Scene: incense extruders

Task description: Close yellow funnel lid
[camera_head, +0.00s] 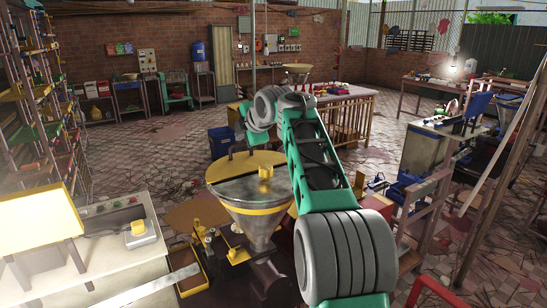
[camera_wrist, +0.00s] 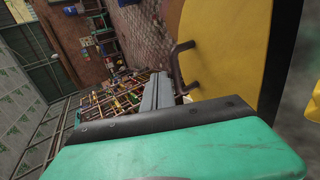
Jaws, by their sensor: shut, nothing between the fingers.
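The metal funnel (camera_head: 252,225) stands in the middle foreground of the head view, with a yellow rim. The yellow lid (camera_head: 238,164) shows over the back part of its top; the front part looks grey. I cannot tell how far the lid is tilted. In the wrist view the yellow lid (camera_wrist: 225,55) fills the upper right, with a dark handle (camera_wrist: 177,62) standing out from its left edge. My gripper (camera_wrist: 158,90) is shut and empty, its grey fingers just beside the lower end of the handle. Whether they touch it is unclear.
A small yellow block (camera_head: 265,173) sits at the funnel's top. A white bench (camera_head: 110,245) with a yellow-topped device stands at the left. A blue bin (camera_head: 221,141) is behind the funnel. A wooden-railed table (camera_head: 345,92) stands farther back. Tiled floor is clear at the left middle.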

